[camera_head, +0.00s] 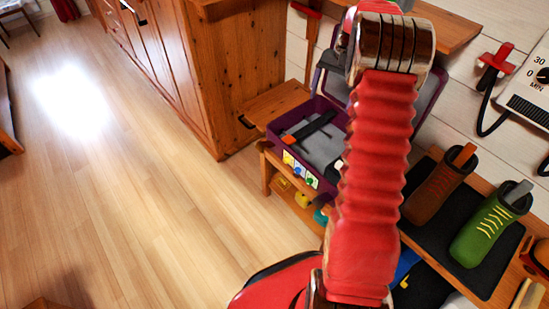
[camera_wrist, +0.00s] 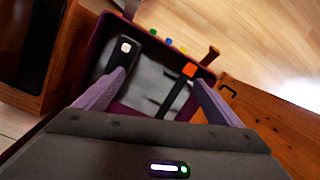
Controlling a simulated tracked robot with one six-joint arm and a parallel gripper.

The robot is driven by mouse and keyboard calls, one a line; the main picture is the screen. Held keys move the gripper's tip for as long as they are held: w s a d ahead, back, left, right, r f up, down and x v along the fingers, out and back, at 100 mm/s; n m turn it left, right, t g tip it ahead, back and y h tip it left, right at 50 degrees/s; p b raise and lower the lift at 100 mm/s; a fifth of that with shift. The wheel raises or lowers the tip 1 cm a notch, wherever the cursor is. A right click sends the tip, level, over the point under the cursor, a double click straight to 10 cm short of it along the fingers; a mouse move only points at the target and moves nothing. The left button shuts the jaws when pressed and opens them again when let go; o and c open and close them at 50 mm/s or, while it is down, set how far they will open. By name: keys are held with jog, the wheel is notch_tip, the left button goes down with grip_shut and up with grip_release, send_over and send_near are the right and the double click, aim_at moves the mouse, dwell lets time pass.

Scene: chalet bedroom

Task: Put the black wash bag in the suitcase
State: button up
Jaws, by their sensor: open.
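The suitcase (camera_head: 278,146) is an open purple case with a grey lining, on a low wooden bench, partly hidden behind my red arm. It also fills the middle of the wrist view (camera_wrist: 97,40). A long black item (camera_head: 315,124) lies in it. The wrist view shows a dark item with a white square (camera_wrist: 123,60) and a black strip with an orange end (camera_wrist: 176,97) in the case. I cannot tell whether either is the black wash bag.
A wooden cabinet (camera_head: 225,75) stands left of the case. At right, a brown shoe (camera_head: 432,192) and a green shoe (camera_head: 487,222) stand on a black mat (camera_head: 450,235). A white device with a dial (camera_head: 530,85) is at upper right. The wood floor (camera_head: 120,200) at left is mostly clear.

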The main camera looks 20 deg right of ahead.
jog(key=s+a+r+n+t+h, duration=0.1)
jog(key=s+a+r+n, duration=0.15)
jog(key=a+r, duration=0.4)
jog(key=s+a+r+n+t, duration=0.1)
jog(key=s+a+r, duration=0.35)
jog(key=a, duration=0.25)
jog(key=s+a+r+n+h, duration=0.1)
jog(key=s+a+r+n, duration=0.15)
jog(key=a+r, duration=0.4)
jog(key=s+a+f+n+t, duration=0.1)
jog(key=s+a+n+t, duration=0.1)
jog(key=s+a, duration=0.4)
jog(key=s+a+n+t, duration=0.1)
jog(key=s+a, duration=0.5)
jog(key=s, duration=0.6)
jog(key=shift+s+a+f+n+t, duration=0.2)
jog(key=shift+a+f+n+t, duration=0.2)
jog(key=shift+n, duration=0.3)
jog(key=shift+d, duration=0.1)
